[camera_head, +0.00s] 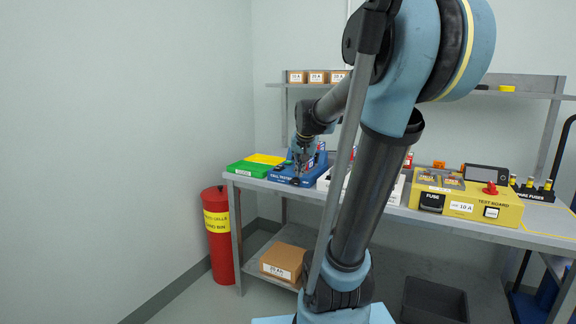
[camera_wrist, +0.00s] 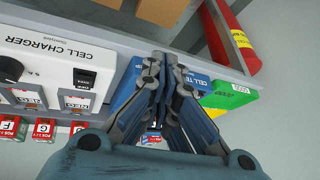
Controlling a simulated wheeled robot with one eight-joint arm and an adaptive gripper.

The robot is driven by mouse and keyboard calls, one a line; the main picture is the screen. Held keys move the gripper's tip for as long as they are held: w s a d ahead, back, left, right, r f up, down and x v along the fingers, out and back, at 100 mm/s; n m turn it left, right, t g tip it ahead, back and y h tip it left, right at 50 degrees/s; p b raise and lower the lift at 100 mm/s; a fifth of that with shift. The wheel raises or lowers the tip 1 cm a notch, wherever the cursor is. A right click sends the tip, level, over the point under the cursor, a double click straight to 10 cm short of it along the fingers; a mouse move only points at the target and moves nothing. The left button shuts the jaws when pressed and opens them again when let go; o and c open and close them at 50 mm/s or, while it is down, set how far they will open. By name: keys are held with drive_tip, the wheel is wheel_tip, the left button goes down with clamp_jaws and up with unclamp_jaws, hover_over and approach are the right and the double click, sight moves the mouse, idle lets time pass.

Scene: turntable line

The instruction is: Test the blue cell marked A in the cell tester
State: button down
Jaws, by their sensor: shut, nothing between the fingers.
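The blue cell tester (camera_head: 282,177) stands on the bench, left of the white cell charger (camera_head: 323,180). In the wrist view the tester (camera_wrist: 127,82) shows on both sides of my fingers, with its middle hidden. My gripper (camera_head: 298,178) is at the tester, fingers shut and empty; in the wrist view its fingertips (camera_wrist: 162,60) lie over the tester near the bench's front edge. Contact cannot be told. A small blue and red item (camera_wrist: 152,139) shows between my finger links, its letter unreadable. I cannot pick out the cell marked A.
Red cells marked F (camera_wrist: 12,127) and G (camera_wrist: 43,129) stand by the charger (camera_wrist: 65,62). A green and yellow tray (camera_head: 250,166) lies left of the tester. A red bin (camera_head: 219,245) stands on the floor.

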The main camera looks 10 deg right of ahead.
drive_tip(key=w+r+m+t, duration=0.1)
drive_tip(key=w+r+m, duration=0.1)
drive_tip(key=w, duration=1.2)
drive_tip(key=w+r+m+t, duration=0.2)
drive_tip(key=w+r, duration=0.2)
drive_tip(key=w, duration=1.1)
drive_tip(key=shift+d+r, duration=0.35)
drive_tip(key=shift+w+f, duration=0.1)
drive_tip(key=shift+f, duration=0.05)
drive_tip(key=shift+f, duration=4.3)
drive_tip(key=shift+f, duration=0.8)
drive_tip(key=shift+r, duration=0.9)
drive_tip(key=shift+r, duration=0.1)
drive_tip(key=shift+r, duration=2.4)
